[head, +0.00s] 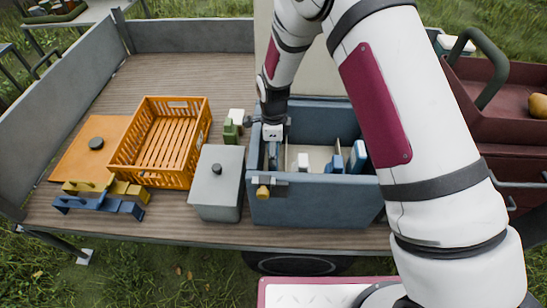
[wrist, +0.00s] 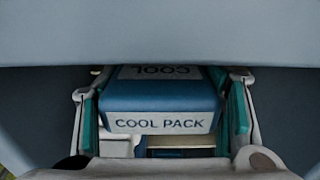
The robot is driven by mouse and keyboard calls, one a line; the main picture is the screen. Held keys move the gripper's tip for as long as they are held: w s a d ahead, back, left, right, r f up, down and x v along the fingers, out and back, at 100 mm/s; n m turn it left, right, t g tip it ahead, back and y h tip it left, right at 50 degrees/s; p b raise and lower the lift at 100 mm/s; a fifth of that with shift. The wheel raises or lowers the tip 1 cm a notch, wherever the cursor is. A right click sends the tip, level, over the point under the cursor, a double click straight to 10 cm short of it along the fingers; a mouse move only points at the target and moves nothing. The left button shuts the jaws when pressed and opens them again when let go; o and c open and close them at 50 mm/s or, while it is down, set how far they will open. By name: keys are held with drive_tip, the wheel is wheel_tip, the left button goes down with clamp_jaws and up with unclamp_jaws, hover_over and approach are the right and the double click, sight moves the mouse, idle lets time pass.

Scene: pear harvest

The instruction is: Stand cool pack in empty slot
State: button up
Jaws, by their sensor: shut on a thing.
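The blue cool box (head: 315,212) stands open on the wooden deck. My gripper (head: 272,142) points down into its left end. In the wrist view a blue cool pack (wrist: 165,100), lettered COOL PACK, sits between the two teal finger pads, and my gripper (wrist: 162,112) is shut on it. Two blue-and-white packs (head: 357,156) (head: 335,163) stand at the right inside the box. A small white piece (head: 303,161) shows near its middle. My arm hides part of the right side, and the bottom of the held pack cannot be seen.
A grey lidded box (head: 218,190) stands close left of the cool box. Further left are an empty orange crate (head: 163,140), an orange board (head: 90,150) and yellow and blue tools (head: 100,205). A small green-and-white item (head: 232,127) stands behind the grey box.

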drive_tip(key=shift+f, duration=2.1)
drive_tip(key=shift+f, duration=0.15)
drive_tip(key=o, duration=1.4)
